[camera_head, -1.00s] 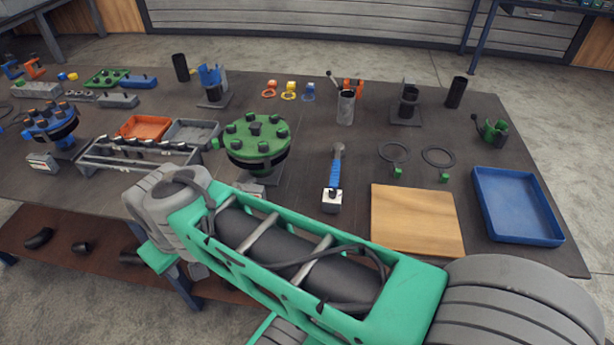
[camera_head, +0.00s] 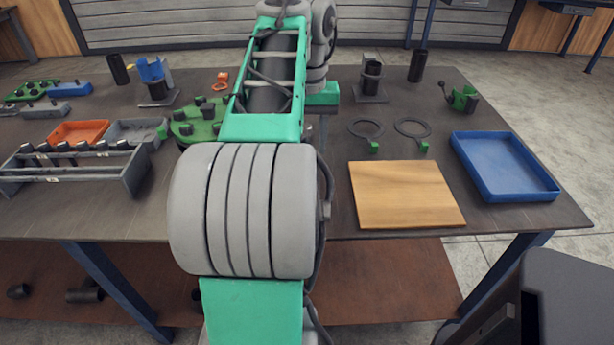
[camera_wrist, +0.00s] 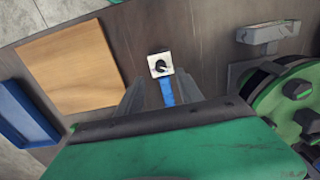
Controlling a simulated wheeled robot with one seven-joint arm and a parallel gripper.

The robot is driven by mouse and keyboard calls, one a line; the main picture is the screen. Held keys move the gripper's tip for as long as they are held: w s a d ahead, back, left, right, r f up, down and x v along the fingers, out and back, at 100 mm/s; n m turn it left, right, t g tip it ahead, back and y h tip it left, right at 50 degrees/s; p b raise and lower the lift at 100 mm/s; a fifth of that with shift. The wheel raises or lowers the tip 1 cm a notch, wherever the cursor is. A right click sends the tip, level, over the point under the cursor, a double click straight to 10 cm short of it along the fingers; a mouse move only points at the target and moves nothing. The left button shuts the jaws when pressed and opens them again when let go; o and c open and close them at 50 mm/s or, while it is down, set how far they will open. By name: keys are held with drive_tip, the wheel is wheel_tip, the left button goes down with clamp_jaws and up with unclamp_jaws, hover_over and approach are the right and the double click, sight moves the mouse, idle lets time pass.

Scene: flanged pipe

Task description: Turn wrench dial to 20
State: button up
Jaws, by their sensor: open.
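The wrench shows in the wrist view, with a blue handle (camera_wrist: 167,92) and a white square dial block (camera_wrist: 160,65) bearing a black knob. The dial markings are too small to read. My gripper (camera_wrist: 160,78) is open in the wrist view, its two grey fingers apart on either side of the wrench handle in the picture. Nothing shows between them as held, and the height gap to the wrench cannot be told. In the head view my arm hides the wrench and the gripper.
A wooden board (camera_head: 405,195) and a blue tray (camera_head: 505,165) lie on the table's right side. The green flange (camera_wrist: 285,100) stands close right of the wrench in the wrist view. A grey rack (camera_head: 75,172) is at the left. Two black rings (camera_head: 366,128) lie behind the board.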

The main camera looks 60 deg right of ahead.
wheel_tip(320, 180, down, 7)
drive_tip(key=b, duration=0.5)
drive_tip(key=shift+f+b, duration=0.15)
drive_tip(key=shift+b, duration=0.2)
drive_tip(key=shift+c, duration=0.3)
clamp_jaws()
